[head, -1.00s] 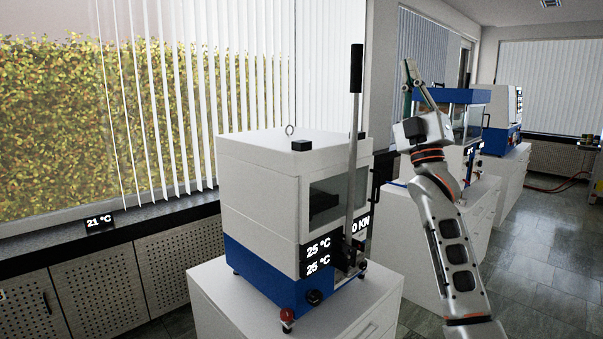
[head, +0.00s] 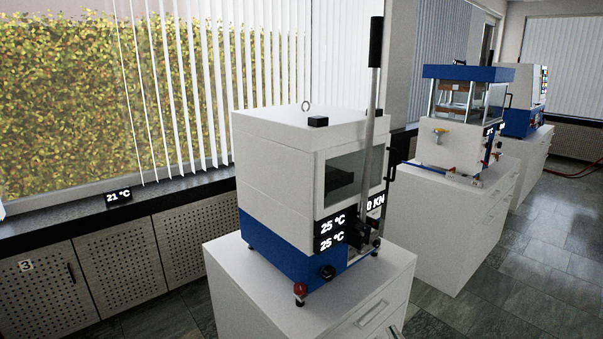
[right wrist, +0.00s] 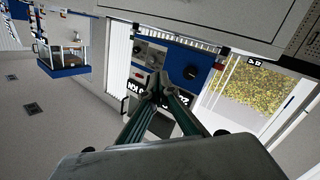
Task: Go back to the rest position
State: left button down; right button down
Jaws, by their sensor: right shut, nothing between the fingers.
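My right gripper (right wrist: 160,88) shows in the right wrist view with its green-grey fingers together and nothing between them. Its view is turned, and the nearest press (right wrist: 165,60) appears behind the fingertips; I cannot tell the exact gap. In the head view, only a small dark sliver, perhaps part of my right arm, shows at the bottom edge. The nearest press (head: 272,150) is white and blue, with its long lever (head: 370,120) upright and displays reading 25 °C, 25 °C and 0 kN. My left gripper is not in view.
The press stands on a white cabinet (head: 235,290). A second press (head: 445,145) and a third machine (head: 522,90) stand on cabinets behind it to the right. Grey tiled floor (head: 540,285) is clear at the right. A window with blinds and a dark sill (head: 60,228) lines the left.

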jog(key=s+a+f+m+g, duration=0.1)
jog(key=s+f+g, duration=0.2)
jog(key=s+f, duration=0.5)
jog(key=s+a+f+m+g, duration=0.1)
jog(key=s+f+g, duration=0.2)
jog(key=s+f, duration=0.6)
jog(key=s, duration=0.7)
jog(key=shift+s+a+f+m, duration=0.2)
jog(key=shift+m, duration=0.1)
